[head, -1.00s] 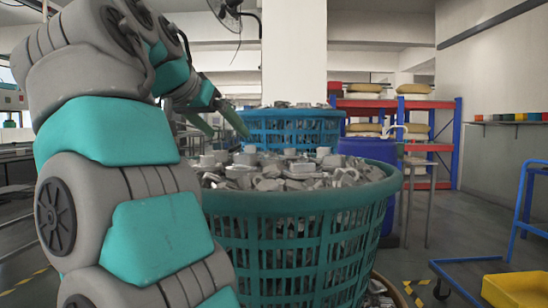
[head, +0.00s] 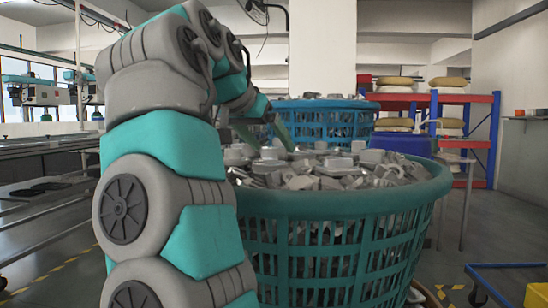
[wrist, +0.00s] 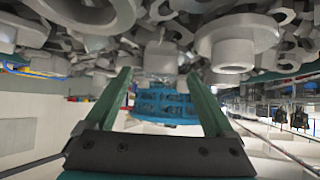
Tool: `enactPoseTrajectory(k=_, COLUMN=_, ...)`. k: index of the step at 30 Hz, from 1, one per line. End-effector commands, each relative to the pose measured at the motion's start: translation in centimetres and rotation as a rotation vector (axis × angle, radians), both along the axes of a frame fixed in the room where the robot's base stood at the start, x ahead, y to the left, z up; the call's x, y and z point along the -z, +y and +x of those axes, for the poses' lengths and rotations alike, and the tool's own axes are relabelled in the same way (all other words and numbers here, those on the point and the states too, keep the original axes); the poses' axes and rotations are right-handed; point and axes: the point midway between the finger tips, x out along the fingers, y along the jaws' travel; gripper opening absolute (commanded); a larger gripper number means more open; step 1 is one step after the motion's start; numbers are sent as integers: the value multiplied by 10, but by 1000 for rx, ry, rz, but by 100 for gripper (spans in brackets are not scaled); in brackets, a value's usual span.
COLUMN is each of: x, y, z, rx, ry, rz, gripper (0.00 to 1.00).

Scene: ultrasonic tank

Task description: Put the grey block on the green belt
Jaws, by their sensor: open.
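Many grey metal pieces (head: 325,170) fill a teal lattice basket (head: 345,205) in front of me in the head view. I cannot tell which one is the grey block. My gripper (head: 272,137) hangs at the pile's left-back side, partly hidden by my arm. In the wrist view, my gripper (wrist: 162,76) is open, its two green fingers apart and nothing held. Grey pieces (wrist: 232,45) fill the top of that view, close to the fingertips. One pale grey piece (wrist: 161,58) appears between the fingers, its distance unclear. I see no green belt in either view.
A blue basket (head: 320,122) with more grey pieces stands behind the teal one. A red and blue rack (head: 440,98) with sacks is at the back right. A blue cart with a yellow bin (head: 536,296) is at lower right. Benches (head: 45,145) line the left.

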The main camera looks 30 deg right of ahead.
Motion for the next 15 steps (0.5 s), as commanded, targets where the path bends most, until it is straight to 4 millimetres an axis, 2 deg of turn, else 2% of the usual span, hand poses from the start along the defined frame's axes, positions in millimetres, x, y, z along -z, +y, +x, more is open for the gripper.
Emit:
enactPoseTrajectory(k=6, x=14, y=-15, z=10, rx=-1, ry=1, rz=3, gripper=88)
enactPoseTrajectory(k=15, x=17, y=-18, z=12, rx=2, ry=3, rz=4, gripper=88)
